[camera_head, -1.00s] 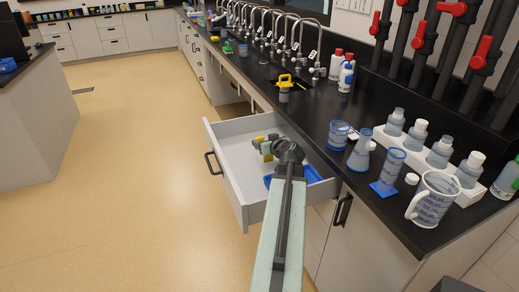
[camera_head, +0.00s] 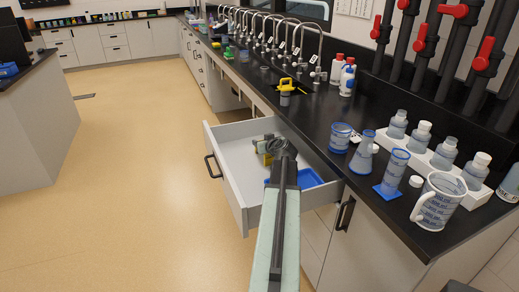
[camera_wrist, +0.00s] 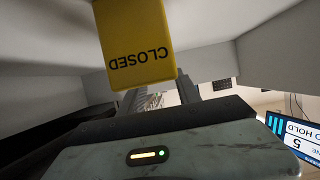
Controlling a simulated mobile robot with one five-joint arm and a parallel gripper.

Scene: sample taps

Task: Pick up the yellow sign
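The yellow sign (camera_wrist: 138,45), marked CLOSED, appears upside down and close in the wrist view, with its top cut off by the frame. In the head view, a small yellow patch (camera_head: 269,137) shows in the open drawer beside my gripper, probably part of the sign. My gripper (camera_head: 276,147) is over the drawer (camera_head: 233,160).
A blue tray (camera_head: 311,178) lies in the drawer's right part. The black counter (camera_head: 311,120) behind holds a yellow-topped item (camera_head: 286,85), beakers, a flask, bottles and a measuring jug (camera_head: 438,203). The floor (camera_head: 110,180) to the left is clear.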

